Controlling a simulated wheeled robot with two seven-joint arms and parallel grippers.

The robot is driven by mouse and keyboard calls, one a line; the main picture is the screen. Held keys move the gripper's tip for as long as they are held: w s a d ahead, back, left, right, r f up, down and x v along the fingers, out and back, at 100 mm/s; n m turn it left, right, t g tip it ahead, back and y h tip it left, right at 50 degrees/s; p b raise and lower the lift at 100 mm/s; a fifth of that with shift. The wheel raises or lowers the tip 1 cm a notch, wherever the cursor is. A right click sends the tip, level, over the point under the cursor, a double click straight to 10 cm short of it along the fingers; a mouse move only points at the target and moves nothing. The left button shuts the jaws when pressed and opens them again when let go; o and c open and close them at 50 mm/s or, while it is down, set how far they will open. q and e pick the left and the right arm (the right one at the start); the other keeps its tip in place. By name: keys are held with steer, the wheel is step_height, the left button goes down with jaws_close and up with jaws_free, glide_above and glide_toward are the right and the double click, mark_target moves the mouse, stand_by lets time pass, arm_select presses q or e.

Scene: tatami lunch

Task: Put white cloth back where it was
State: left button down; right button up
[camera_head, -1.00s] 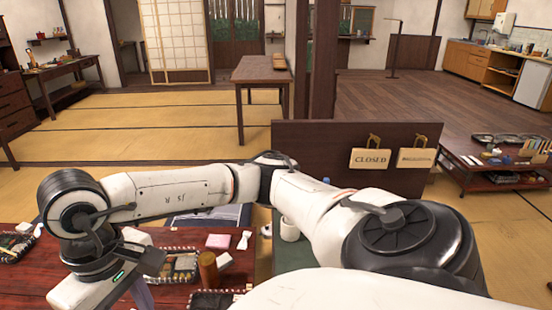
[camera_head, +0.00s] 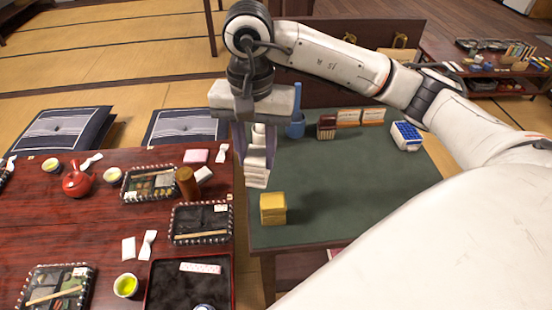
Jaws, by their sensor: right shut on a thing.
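My right gripper (camera_head: 256,160) hangs fingers down over the left edge of the green-topped table (camera_head: 345,190). It is shut on the white cloth (camera_head: 257,176), a small folded stack with layered edges that sticks out below the fingertips. The cloth appears above the table top, just behind and left of a yellow block (camera_head: 272,208); its exact height is hard to tell. Part of the cloth is hidden between the fingers. My left gripper is not in view.
A blue container (camera_head: 296,125), a brown holder (camera_head: 326,127), signs and a blue-white box (camera_head: 406,136) line the back of the green table. Its middle and right are clear. The red table (camera_head: 110,235) at left holds trays, cups and a teapot (camera_head: 77,181).

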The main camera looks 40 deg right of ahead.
steer(key=w+d+m+b, duration=0.1)
steer(key=w+d+m, duration=0.5)
steer(key=m, duration=0.8)
steer(key=shift+m, duration=0.5)
steer(key=f, duration=1)
steer(key=shift+d+f, duration=0.15)
steer(key=shift+d, duration=0.15)
steer(key=shift+w, duration=0.1)
steer(key=shift+f, duration=0.2)
steer(key=o, duration=0.9)
steer(key=shift+o, duration=0.2)
